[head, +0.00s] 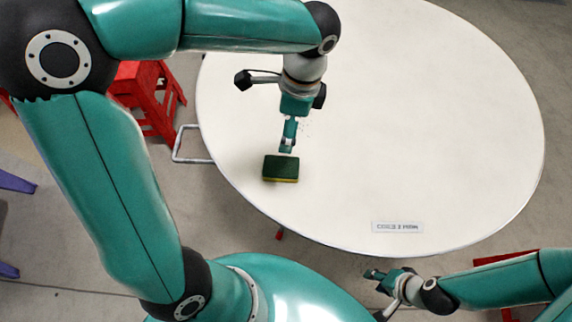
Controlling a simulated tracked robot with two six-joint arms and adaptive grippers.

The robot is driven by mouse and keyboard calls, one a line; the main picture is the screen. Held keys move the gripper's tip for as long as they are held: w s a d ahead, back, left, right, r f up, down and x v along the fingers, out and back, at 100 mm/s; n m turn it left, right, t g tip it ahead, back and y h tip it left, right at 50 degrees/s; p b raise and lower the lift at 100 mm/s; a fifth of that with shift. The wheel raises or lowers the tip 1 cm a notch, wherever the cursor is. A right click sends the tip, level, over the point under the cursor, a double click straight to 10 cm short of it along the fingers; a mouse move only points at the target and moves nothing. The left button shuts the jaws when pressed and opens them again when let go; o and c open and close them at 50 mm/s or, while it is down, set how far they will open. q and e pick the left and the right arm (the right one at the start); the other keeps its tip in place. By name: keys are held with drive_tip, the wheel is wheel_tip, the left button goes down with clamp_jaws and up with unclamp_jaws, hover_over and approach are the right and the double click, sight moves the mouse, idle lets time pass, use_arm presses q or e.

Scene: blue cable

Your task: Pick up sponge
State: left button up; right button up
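A sponge (280,168) with a dark green top and a yellow lower layer lies flat on the white round table, near its left edge. My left gripper (287,147) points down at the table just behind the sponge, its tips close to the sponge's far edge. I see it edge-on, so its opening is hidden, and I cannot tell whether it touches the sponge. My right gripper (376,280) is at the lower right, off the table's front edge and away from the sponge. Its fingers look spread and empty.
The white round table (430,110) is mostly bare, with wide free room right of the sponge. A small printed label (397,227) lies near its front edge. A red stool (150,95) stands on the floor at the left, with a metal frame (190,145) beside the table.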

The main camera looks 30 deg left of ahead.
use_arm(q)
drive_tip(key=f, duration=0.2)
drive_tip(key=b, duration=0.4)
hover_over(281, 166)
drive_tip(key=f, duration=1.2)
drive_tip(key=shift+s+d, duration=0.25)
drive_tip(key=shift+d, duration=0.05)
drive_tip(key=shift+w+a+f, duration=0.15)
drive_tip(key=shift+f, duration=1.35)
drive_tip(key=shift+w+a+f, duration=0.15)
drive_tip(key=shift+f, duration=1.35)
drive_tip(key=c, duration=0.8)
use_arm(e)
drive_tip(key=f, duration=0.4)
drive_tip(key=shift+w+d+f, duration=0.15)
drive_tip(key=shift+w+f, duration=0.15)
drive_tip(key=shift+f, duration=0.1)
